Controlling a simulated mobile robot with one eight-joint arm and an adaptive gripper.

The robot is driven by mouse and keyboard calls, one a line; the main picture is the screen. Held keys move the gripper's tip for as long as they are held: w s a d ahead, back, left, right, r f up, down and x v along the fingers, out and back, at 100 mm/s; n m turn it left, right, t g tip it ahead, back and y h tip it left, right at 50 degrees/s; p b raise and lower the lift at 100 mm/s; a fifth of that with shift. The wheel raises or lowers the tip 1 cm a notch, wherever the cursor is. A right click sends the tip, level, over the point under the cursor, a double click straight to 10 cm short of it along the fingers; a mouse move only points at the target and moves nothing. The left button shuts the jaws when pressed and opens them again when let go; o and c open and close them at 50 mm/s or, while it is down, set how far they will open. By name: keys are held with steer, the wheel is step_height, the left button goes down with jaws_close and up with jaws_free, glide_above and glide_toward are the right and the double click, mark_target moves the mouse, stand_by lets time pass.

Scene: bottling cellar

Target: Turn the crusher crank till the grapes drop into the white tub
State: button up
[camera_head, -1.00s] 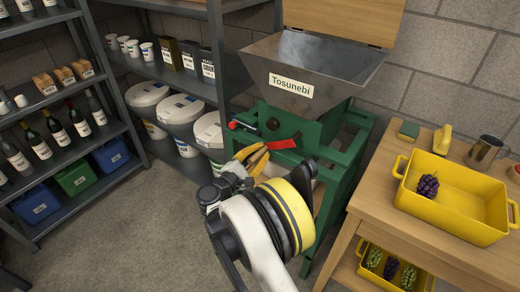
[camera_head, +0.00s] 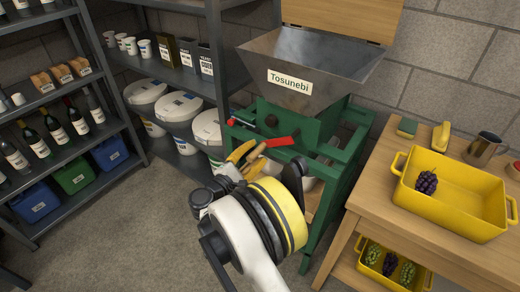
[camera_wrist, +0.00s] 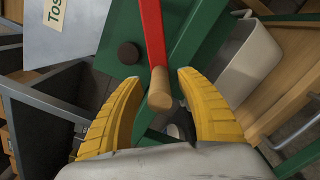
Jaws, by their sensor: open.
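The crusher has a grey metal hopper (camera_head: 312,75) labelled "Tosunebi" on a green frame (camera_head: 338,190). Its crank has a red arm (camera_head: 281,141) and a wooden handle (camera_head: 257,151); the handle also shows in the wrist view (camera_wrist: 160,90). My gripper (camera_head: 246,159) is open, its yellow fingers on either side of the handle's end, with gaps visible on both sides. In the wrist view my gripper (camera_wrist: 155,105) has the handle between its fingertips. A white tub (camera_wrist: 248,65) shows under the crusher, partly hidden in the head view by the frame and my arm. The hopper's contents are out of sight.
A wooden table (camera_head: 390,215) at right bears a yellow crate (camera_head: 455,215) with dark grapes (camera_head: 427,182), a sponge and a metal jug (camera_head: 482,148). Shelves with bottles and lidded white buckets (camera_head: 180,118) stand at left. The floor in front is clear.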

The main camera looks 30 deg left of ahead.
steer(key=s, duration=0.9)
steer(key=shift+s+a, duration=0.25)
steer(key=shift+a, duration=0.1)
steer(key=w+n, duration=0.2)
steer(key=n, duration=0.1)
steer(key=w+n, duration=0.3)
steer(key=n, duration=0.1)
steer(key=w+n, duration=0.2)
steer(key=n, duration=0.1)
steer(key=shift+w+d+f+n, duration=0.2)
steer(key=shift+d+n, duration=0.1)
steer(key=shift+d, duration=0.1)
steer(key=shift+w+r, duration=0.15)
steer(key=shift+w, duration=0.4)
